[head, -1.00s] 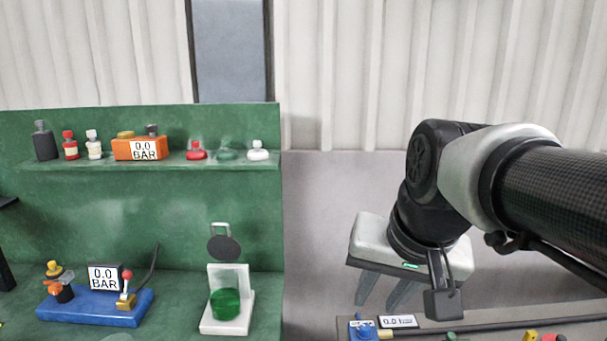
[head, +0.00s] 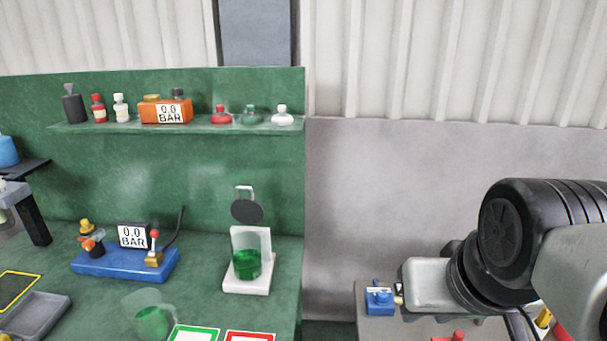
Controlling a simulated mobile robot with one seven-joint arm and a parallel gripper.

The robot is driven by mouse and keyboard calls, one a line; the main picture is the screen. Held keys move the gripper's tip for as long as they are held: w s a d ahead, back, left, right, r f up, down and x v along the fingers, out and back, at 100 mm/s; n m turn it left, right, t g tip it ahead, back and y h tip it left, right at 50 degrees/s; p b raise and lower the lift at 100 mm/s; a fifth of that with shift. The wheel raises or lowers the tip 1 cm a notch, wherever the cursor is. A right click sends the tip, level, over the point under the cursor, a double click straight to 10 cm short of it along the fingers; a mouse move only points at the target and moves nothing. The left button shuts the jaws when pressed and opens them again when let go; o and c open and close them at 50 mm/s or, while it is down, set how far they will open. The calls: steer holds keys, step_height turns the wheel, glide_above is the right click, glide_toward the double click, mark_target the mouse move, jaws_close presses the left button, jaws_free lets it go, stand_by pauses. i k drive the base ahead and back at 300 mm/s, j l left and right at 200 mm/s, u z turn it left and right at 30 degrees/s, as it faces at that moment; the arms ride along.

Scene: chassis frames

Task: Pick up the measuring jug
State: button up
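Two clear vessels with green contents show in the head view. One clear vessel (head: 152,316) stands on the green bench at the bottom of the picture. The other clear vessel (head: 247,256) stands on a white stand (head: 262,284) with a dark round disc above it. I cannot tell for certain which is the measuring jug. My gripper (head: 428,285) is at the right, over the grey surface, well apart from both vessels. Its fingers do not show, so its opening cannot be told. Nothing is seen held.
A blue gauge base (head: 125,263) stands left on the green bench. A grey tray (head: 36,316) and green- and red-bordered cards (head: 194,333) lie near the front. A blue fitting (head: 379,298) sits near my gripper.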

mark_target(154, 326)
steer(key=k+u, duration=0.1)
steer(key=u, duration=0.65)
steer(key=k+j+u, duration=0.15)
steer(key=u, duration=0.25)
steer(key=j+u, duration=0.1)
steer(key=u, duration=0.25)
steer(key=i+j+z, duration=0.35)
steer(key=i+j, duration=0.05)
steer(key=i, duration=0.05)
